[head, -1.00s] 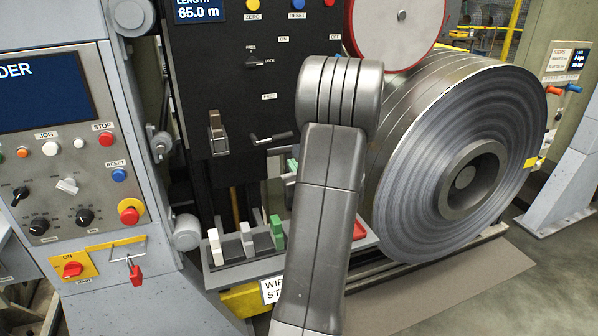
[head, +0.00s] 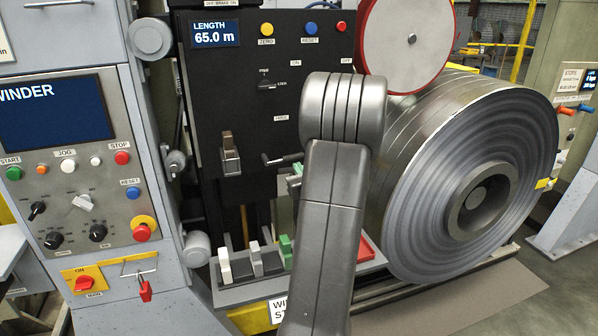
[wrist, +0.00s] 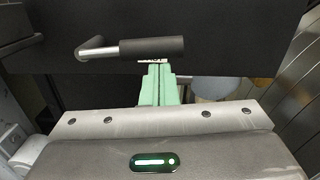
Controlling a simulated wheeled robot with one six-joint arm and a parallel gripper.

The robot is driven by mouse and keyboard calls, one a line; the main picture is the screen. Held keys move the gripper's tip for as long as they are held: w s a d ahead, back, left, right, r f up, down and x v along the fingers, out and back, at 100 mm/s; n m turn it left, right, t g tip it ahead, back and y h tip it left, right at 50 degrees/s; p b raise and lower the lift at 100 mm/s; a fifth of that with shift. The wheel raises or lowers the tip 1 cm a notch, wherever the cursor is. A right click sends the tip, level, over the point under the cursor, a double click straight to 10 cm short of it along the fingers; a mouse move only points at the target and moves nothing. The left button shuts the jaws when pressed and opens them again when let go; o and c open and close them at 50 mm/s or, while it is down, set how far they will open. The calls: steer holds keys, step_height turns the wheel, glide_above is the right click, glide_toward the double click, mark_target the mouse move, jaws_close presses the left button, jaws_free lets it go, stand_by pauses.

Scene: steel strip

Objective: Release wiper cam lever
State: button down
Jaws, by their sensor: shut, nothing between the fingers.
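The cam lever (head: 283,158), a dark grip on a bent silver arm, sticks out from the black panel left of my arm in the head view. In the wrist view the lever (wrist: 130,48) lies level across the upper middle, its grip end to the right. My gripper (wrist: 158,72) has green fingers pressed together, with nothing between them. The fingertips are just below the lever's grip in that picture; I cannot tell whether they touch it. In the head view my gripper (head: 295,180) is mostly hidden behind my arm. A brown-grey block (head: 229,155) sits on the panel to the left.
A tray (head: 235,293) below holds white, grey and green upright pieces, with red at its right. The large steel coil (head: 440,190) and a red-rimmed roller (head: 408,45) stand close on the right. The winder console (head: 70,170) is at left.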

steer(key=shift+r+n+b, duration=0.4)
steer(key=shift+n+b, duration=0.2)
steer(key=shift+b, duration=0.1)
step_height(320, 180, up, 2)
steer(key=n+b, duration=0.3)
steer(key=b, duration=0.1)
steer(key=s+a+r+n+b, duration=0.1)
steer(key=a+r+n+b, duration=0.3)
steer(key=r+n+b, duration=0.3)
steer(key=shift+s+a+n+g+y+b, duration=0.35)
steer(key=shift+n+b, duration=1.1)
steer(key=shift+n, duration=0.85)
